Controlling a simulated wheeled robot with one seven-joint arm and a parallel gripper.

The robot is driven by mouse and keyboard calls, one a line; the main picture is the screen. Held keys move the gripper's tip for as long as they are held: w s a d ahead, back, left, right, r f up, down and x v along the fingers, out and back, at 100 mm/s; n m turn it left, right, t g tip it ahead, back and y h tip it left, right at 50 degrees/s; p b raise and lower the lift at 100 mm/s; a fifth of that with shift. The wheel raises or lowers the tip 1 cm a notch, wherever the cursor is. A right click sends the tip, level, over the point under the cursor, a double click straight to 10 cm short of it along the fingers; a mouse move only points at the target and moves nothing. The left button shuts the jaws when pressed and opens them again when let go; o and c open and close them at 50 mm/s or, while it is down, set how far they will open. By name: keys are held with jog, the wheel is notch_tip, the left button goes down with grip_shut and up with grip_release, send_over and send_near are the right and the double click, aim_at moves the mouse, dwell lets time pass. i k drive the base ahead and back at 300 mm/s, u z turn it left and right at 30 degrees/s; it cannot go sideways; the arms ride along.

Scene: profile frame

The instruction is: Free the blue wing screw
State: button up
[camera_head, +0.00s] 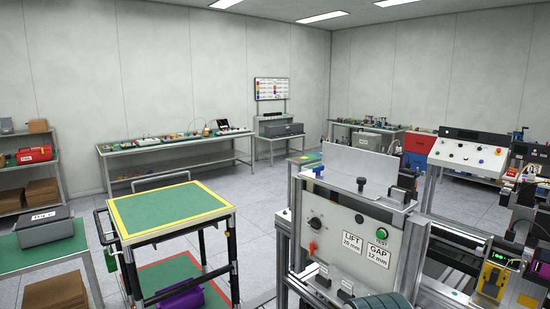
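A small blue part (318,170) sits at the upper left of the machine frame, beside the left edge of an upright grey plate (358,170). It may be the blue wing screw, but it is too small to make out wings or thread. The grey control panel (335,232) below carries a black knob, a red switch, a green button and labels reading "LIFT 20 mm" and "GAP 12 mm". A black knob (361,184) stands at the panel's top edge. My gripper is not in view.
A cart (175,207) with a green, yellow-edged top stands left of the machine, with a purple bin (181,295) on its lower shelf. A grey bin (44,227) is on a green table at far left. Open floor (262,205) lies behind the cart.

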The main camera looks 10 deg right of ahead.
aim_at(317, 170)
jog(key=u, duration=0.1)
jog(key=i, duration=1.85)
jog(key=z, duration=0.35)
